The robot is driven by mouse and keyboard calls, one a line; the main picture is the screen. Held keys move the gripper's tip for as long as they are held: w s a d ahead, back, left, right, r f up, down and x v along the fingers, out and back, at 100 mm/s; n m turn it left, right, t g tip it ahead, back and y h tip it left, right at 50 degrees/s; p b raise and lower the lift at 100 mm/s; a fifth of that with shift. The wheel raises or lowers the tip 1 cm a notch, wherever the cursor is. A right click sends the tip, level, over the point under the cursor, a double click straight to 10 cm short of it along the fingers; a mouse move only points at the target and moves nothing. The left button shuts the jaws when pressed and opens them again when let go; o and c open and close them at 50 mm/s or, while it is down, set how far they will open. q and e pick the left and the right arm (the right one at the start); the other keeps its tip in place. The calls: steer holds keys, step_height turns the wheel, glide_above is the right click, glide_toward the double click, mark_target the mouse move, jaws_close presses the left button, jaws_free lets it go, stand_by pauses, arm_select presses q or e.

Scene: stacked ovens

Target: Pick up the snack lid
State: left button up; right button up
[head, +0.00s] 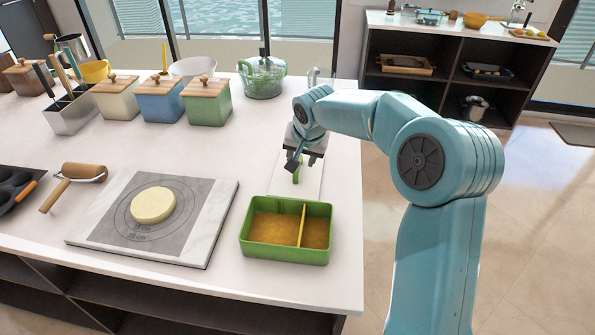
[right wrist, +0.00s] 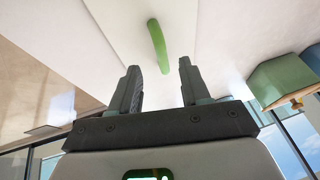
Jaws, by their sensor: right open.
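The snack lid (head: 311,183) is a flat pale panel with a green bar handle (head: 297,174), lying on the white counter behind the green snack box. In the right wrist view the green handle (right wrist: 157,45) stands out on the pale lid (right wrist: 190,30), just beyond my fingertips and lined up between them. My right gripper (head: 302,161) points down above the lid, open and empty, and hides part of it. Its two fingers (right wrist: 159,67) are spread apart. The handle appears clear of both fingers. My left gripper is out of view.
The green snack box (head: 333,236) with two filled compartments stands in front of the lid. A board with dough (head: 153,205) and a rolling pin (head: 70,184) lie to the left. Wooden-lidded canisters (head: 207,103) and a glass bowl (head: 262,78) stand behind. The counter's right edge is close.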

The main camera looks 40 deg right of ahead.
steer(key=p+x, duration=0.1)
steer(key=x, duration=0.4)
steer(key=shift+w+f, duration=0.2)
steer(key=shift+f, duration=0.15)
steer(key=shift+s, duration=0.1)
jaws_close()
